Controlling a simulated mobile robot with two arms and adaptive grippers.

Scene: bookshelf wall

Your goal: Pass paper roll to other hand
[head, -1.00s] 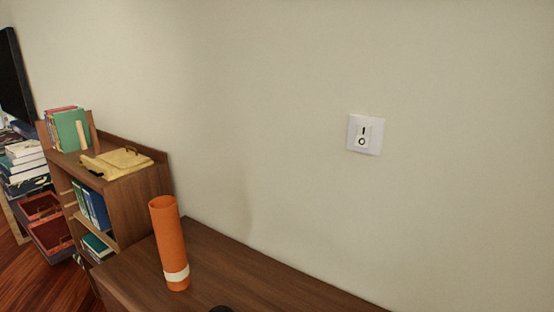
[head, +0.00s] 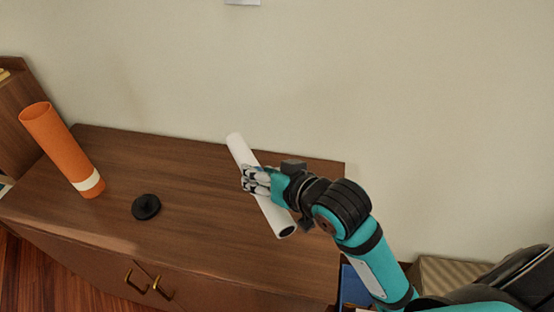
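The white paper roll (head: 276,215) is a long tube in the middle of the head view, slanting from upper left to lower right. Its dark open end faces the lower right. My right gripper (head: 254,179) comes in from the right and is closed around the roll near its middle. The fingers cover part of the roll. The roll appears above the wooden cabinet top, but the exact gap cannot be told. My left gripper is not in view.
An orange tube (head: 62,150) with a pale band stands at the left on the cabinet top (head: 180,260). A black round object (head: 146,206) lies beside it. A plain wall (head: 420,100) rises behind. A striped box (head: 450,275) is at lower right.

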